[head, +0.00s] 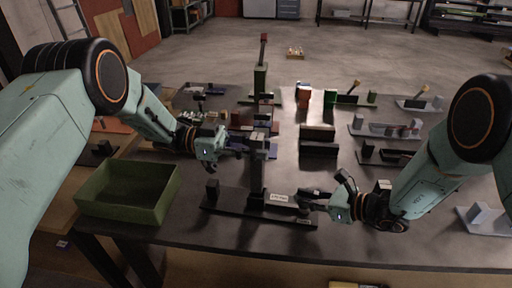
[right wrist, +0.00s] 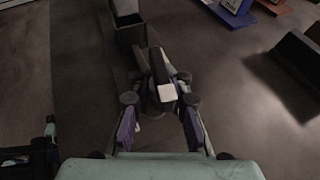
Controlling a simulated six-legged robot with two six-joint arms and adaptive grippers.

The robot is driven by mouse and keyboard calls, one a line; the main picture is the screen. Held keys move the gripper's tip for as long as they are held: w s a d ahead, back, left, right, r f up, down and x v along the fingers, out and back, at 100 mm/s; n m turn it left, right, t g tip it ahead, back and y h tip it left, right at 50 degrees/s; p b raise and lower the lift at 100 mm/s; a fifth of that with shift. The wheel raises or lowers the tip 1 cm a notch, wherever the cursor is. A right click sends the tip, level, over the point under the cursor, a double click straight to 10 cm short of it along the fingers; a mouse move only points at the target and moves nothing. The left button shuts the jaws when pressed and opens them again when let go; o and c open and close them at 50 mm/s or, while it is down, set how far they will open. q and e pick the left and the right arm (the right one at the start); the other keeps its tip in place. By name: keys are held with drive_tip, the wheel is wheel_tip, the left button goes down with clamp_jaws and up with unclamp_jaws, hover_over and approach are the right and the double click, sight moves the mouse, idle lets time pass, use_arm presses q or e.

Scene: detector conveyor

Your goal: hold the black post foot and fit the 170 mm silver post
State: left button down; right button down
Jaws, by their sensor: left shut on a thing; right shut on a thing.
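The black post foot (head: 232,204) is a long dark plate lying on the table, with a dark upright (head: 256,178) near its middle and a small block at its left end. A greyish post piece (head: 259,142) stands at the top of the upright; whether it is seated in it is not clear. My left gripper (head: 243,149) is shut on this post from the left. My right gripper (head: 307,198) is shut on the foot's right end. In the right wrist view its fingers (right wrist: 160,118) close about a dark part with a white face; the upright (right wrist: 128,30) rises beyond.
A green open bin (head: 128,218) stands at the table's left edge. A green stand with a red tip (head: 260,80) is behind the post. Black blocks (head: 319,149) and grey fixtures (head: 385,130) stand at the right. Bare table lies in front of the foot.

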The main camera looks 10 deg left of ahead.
use_arm(q)
drive_tip(key=shift+f, duration=1.75)
use_arm(e)
drive_tip(key=shift+r, duration=0.1)
idle(0.6)
use_arm(q)
drive_tip(key=c, duration=1)
unclamp_jaws()
drive_tip(key=shift+f, duration=0.1)
drive_tip(key=shift+a, duration=0.1)
drive_tip(key=a, duration=0.7)
drive_tip(key=shift+a, duration=0.2)
drive_tip(key=shift+w, duration=0.1)
use_arm(e)
drive_tip(key=c, duration=1.2)
unclamp_jaws()
